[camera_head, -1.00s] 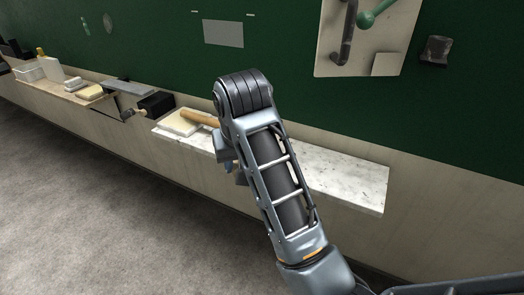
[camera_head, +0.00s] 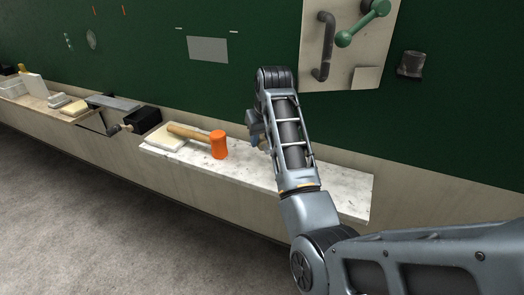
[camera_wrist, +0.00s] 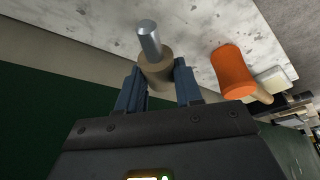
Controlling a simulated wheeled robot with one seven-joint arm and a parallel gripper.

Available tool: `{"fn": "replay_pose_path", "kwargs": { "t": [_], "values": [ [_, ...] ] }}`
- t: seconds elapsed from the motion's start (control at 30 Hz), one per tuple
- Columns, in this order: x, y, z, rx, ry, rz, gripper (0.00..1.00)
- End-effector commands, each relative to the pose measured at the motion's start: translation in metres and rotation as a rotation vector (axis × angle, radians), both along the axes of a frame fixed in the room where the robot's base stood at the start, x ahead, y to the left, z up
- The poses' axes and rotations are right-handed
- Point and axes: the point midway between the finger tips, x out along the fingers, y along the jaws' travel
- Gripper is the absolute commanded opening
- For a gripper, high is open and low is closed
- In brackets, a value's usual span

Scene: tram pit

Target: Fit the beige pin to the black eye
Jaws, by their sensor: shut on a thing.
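My gripper (camera_wrist: 158,82) is shut on the beige pin (camera_wrist: 156,66), a beige cylinder with a bare silver metal end pointing away from the fingers. In the head view my gripper (camera_head: 257,132) is partly hidden behind my forearm, above the pale speckled ledge, and the pin cannot be made out. A dark fitting (camera_head: 411,65) sticks out of the green wall at upper right, apart from my gripper; it may be the black eye, but its opening is not clear at this size.
An orange-headed mallet (camera_head: 218,145) lies on the speckled ledge (camera_head: 345,190); it also shows in the wrist view (camera_wrist: 232,72). A black box (camera_head: 145,119) sits to its left. A beige panel (camera_head: 345,50) carries a green lever (camera_head: 363,24) and a dark handle (camera_head: 322,45).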

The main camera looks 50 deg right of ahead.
Motion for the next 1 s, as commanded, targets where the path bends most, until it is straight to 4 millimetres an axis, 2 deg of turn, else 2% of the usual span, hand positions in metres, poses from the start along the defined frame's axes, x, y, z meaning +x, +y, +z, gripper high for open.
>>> {"fn": "replay_pose_path", "kwargs": {
  "t": [0.17, 0.4, 0.87, 0.9, 1.0],
  "values": [
    [0.000, 0.000, -0.013, 0.000, -0.001, -0.001, 0.01],
    [0.000, 0.000, -0.048, 0.000, -0.001, -0.002, 0.01],
    [0.001, -0.004, -0.057, -0.001, -0.003, -0.002, 0.01],
    [0.001, -0.004, -0.058, 0.000, -0.002, -0.002, 0.36],
    [0.001, -0.004, -0.057, -0.001, -0.003, -0.002, 0.46]
  ]
}}
